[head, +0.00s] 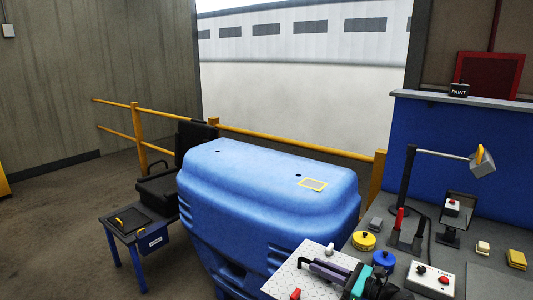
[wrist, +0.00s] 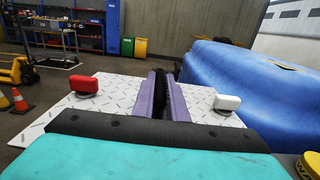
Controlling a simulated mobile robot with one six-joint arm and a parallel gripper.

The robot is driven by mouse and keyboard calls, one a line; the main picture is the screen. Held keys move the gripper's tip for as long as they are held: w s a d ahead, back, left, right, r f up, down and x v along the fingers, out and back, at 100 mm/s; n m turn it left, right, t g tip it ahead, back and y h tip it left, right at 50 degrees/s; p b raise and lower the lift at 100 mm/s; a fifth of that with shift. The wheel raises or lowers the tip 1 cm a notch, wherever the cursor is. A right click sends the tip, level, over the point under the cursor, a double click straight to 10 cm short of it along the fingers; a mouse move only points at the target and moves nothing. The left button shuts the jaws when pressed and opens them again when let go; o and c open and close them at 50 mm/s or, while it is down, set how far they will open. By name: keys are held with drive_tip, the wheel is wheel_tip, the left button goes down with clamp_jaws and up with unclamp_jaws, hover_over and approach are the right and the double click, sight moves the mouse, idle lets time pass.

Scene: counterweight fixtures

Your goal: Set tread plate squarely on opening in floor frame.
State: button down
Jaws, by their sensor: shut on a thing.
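The tread plate (head: 285,281) is a pale diamond-patterned sheet low in the head view. It also fills the middle of the wrist view (wrist: 115,97), with a red knob (wrist: 84,86) on the left and a white knob (wrist: 227,103) on the right. My gripper (head: 318,267) has purple fingers shut on the plate's dark upright handle (wrist: 159,90). I cannot make out the floor frame or its opening with certainty.
The workbench (head: 485,290) at right holds a lamp (head: 482,160), a red-button box (head: 430,279) and small parts. A low table (head: 118,230) and black seat (head: 165,185) stand left of the counterweight, with yellow railing (head: 270,138) behind.

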sight(319, 282)
drive_tip(key=shift+f+b, duration=2.9)
drive_tip(key=shift+f, duration=0.35)
